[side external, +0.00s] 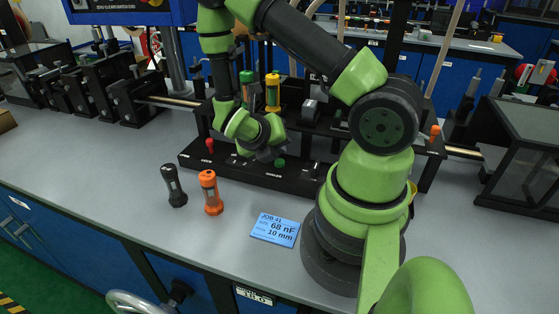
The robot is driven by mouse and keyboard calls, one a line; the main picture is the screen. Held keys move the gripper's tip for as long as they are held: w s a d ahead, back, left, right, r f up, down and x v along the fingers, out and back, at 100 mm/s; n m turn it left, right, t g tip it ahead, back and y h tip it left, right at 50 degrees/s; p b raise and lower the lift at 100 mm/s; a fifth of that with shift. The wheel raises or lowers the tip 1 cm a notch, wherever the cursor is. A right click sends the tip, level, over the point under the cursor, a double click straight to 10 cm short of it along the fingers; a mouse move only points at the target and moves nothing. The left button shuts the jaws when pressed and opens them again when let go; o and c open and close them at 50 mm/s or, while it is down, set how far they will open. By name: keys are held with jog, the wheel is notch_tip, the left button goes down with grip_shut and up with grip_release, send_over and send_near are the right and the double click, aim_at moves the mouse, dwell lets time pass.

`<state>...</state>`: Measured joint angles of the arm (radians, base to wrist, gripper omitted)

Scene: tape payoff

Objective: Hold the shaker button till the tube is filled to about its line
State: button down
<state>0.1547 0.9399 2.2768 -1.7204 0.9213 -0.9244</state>
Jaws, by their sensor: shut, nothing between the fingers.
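My gripper (270,154) is shut and empty. It hangs low over the black control panel (222,162) in the middle of the bench. A green button (280,163) on the panel shows just beside the fingertips. I cannot tell whether the fingers touch it. A red-topped control (209,146) stands further left on the panel. A green cylinder (246,85) and a yellow cylinder (272,92) stand upright behind my gripper. I cannot tell which part is the tube, and no fill level or line can be made out.
A black cylinder (174,186) and an orange cylinder (211,192) stand on the front of the bench. A blue job card (275,229) reading "68 nF" and "10 mm" lies to their right. The bench at front left is clear. A dark glass-sided box (520,155) is at right.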

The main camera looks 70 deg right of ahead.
aim_at(277, 161)
jog(key=shift+f, duration=0.1)
jog(key=shift+f, duration=0.3)
jog(key=shift+f, duration=0.45)
dwell(0.8)
jog(key=shift+r, duration=0.1)
dwell(1.7)
jog(key=shift+r, duration=0.8)
jog(key=shift+r, duration=2.5)
